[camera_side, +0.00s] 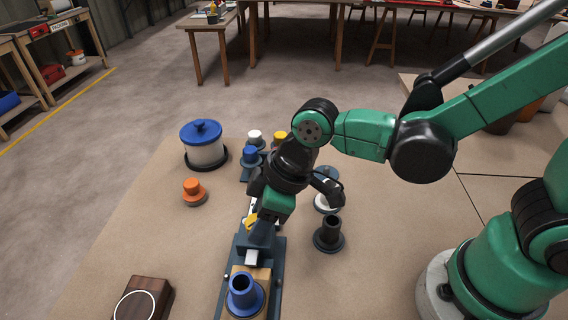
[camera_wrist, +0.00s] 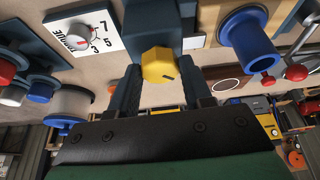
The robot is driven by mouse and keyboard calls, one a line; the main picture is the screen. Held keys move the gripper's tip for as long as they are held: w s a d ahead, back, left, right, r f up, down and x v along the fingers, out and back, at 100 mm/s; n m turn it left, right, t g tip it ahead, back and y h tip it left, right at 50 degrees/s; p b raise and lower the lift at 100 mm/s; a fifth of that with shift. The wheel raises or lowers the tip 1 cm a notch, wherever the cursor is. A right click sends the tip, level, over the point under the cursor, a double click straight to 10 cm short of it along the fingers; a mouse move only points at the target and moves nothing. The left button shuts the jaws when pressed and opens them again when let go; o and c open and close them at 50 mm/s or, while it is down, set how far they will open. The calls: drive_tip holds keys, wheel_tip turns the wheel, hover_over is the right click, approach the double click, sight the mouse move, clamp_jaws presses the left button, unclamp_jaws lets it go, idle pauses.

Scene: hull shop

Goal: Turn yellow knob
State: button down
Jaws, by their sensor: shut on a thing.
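The yellow knob (camera_wrist: 159,64) shows in the middle of the wrist view, faceted, with a short dark mark on its face. My gripper (camera_wrist: 163,82) has one dark finger on each side of it and is shut on it. In the side view, a bit of the yellow knob (camera_side: 251,220) shows at the tip of my gripper (camera_side: 258,229), over the dark fixture. My fingers and wrist hide much of it there. A white dial plate (camera_wrist: 104,22) with the numbers 7, 5 and 3 and a small pointer (camera_wrist: 80,40) sits left of the knob in the wrist view.
A blue flanged tube (camera_side: 242,290) stands at the near end of the fixture. A black flanged tube (camera_side: 329,236) stands close right of my gripper. An orange knob (camera_side: 193,189) and a blue-lidded pot (camera_side: 204,143) stand to the left. The table's left part is mostly bare.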

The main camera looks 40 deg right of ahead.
drive_tip(key=m+h, duration=0.1)
drive_tip(key=m, duration=0.1)
drive_tip(key=m+t, duration=0.1)
drive_tip(key=m, duration=0.2)
drive_tip(key=shift+s+a+m+h, duration=0.1)
drive_tip(key=shift+a+m+h, duration=0.05)
drive_tip(key=shift+m+h, duration=0.2)
drive_tip(key=m+h, duration=0.1)
drive_tip(key=m, duration=0.1)
drive_tip(key=m+h, duration=0.1)
drive_tip(key=m, duration=0.2)
drive_tip(key=shift+a+t, duration=0.15)
drive_tip(key=shift+t, duration=0.15)
drive_tip(key=m+h, duration=0.1)
drive_tip(key=m, duration=0.2)
drive_tip(key=m+g+h, duration=0.1)
drive_tip(key=m, duration=0.2)
drive_tip(key=shift+a, duration=0.15)
drive_tip(key=m, duration=0.2)
drive_tip(key=m+g+h, duration=0.1)
drive_tip(key=m, duration=0.1)
drive_tip(key=shift+m+h, duration=0.25)
drive_tip(key=shift+m, duration=0.1)
drive_tip(key=shift+a, duration=0.1)
drive_tip(key=shift+c, duration=1.9)
unclamp_jaws()
